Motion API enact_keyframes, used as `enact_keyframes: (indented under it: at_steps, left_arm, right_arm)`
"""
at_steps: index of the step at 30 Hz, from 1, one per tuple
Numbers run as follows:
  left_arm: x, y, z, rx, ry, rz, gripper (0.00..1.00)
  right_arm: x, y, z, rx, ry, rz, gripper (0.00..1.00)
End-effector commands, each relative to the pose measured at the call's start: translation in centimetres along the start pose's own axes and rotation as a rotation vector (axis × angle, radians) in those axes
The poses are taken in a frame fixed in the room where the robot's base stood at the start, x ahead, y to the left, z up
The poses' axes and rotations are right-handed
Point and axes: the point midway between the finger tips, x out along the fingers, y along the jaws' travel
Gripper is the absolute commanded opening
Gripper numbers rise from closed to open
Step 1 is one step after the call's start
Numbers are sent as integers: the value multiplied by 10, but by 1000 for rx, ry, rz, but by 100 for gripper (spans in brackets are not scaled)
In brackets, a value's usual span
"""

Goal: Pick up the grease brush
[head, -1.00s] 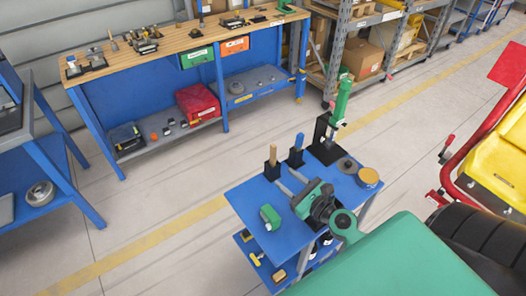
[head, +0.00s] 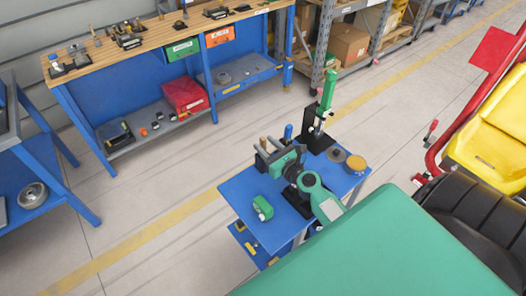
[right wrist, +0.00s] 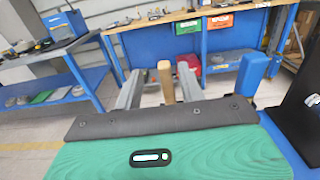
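The brush with a wooden handle (head: 263,143) stands upright on the blue cart (head: 238,190) in the head view; its lower part is hidden behind my right gripper. In the right wrist view the wooden handle (right wrist: 165,82) rises between the two grey fingers of my right gripper (right wrist: 159,88). The fingers are apart, with a clear gap on the left of the handle and a smaller one on its right. My right gripper (head: 268,147) is over the cart's far side in the head view. My left gripper is out of view.
A blue-handled tool (head: 288,132) stands close to the right of the brush. A green tool in a black holder (head: 316,125), a grey disc (head: 336,154), a yellow tin (head: 355,162) and a green object (head: 262,207) are also on the cart.

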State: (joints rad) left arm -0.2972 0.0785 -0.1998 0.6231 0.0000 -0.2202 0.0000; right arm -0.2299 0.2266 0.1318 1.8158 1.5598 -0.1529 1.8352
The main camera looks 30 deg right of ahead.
Motion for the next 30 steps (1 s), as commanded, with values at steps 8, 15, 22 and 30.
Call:
enact_keyframes:
  at_steps: [8, 15, 22, 30]
  left_arm:
    - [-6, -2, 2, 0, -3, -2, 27]
    - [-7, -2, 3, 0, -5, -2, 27]
    - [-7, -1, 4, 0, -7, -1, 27]
    - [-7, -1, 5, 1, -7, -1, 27]
  right_arm:
    - [36, -6, 2, 0, -2, 0, 40]
    - [47, -6, 0, 0, 0, 1, 40]
    - [47, -6, 0, -1, -1, 1, 26]
    - [47, -6, 1, -1, -1, 1, 0]
